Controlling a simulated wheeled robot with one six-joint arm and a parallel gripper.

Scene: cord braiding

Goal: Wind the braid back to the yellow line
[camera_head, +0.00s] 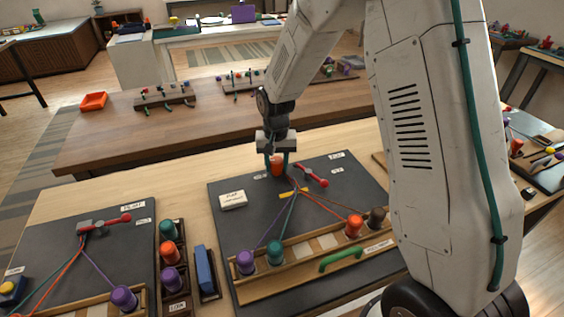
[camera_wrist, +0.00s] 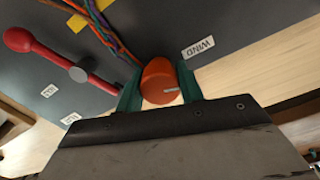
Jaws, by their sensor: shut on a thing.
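My gripper (camera_head: 278,163) is shut on the orange knob (camera_head: 276,170) at the far side of the dark braiding board (camera_head: 228,277). In the wrist view the teal fingers stand on both sides of the knob (camera_wrist: 160,82), beside the "WIND" label (camera_wrist: 198,47). The multicoloured braid (camera_wrist: 103,25) runs up to the knob. A yellow mark (camera_wrist: 78,22) lies beside the braid; the yellow line (camera_head: 291,194) also shows in the head view, where the cords fan out. Whether the braid's end meets the line is too small to tell.
A red-handled lever (camera_head: 313,175) stands close right of the braid. Purple (camera_head: 245,262), teal (camera_head: 275,252), orange (camera_head: 354,226) and brown (camera_head: 376,217) spools stand in the wooden rail, with a green handle (camera_head: 340,259) in front. A second board (camera_head: 105,240) lies left, past a spool rack.

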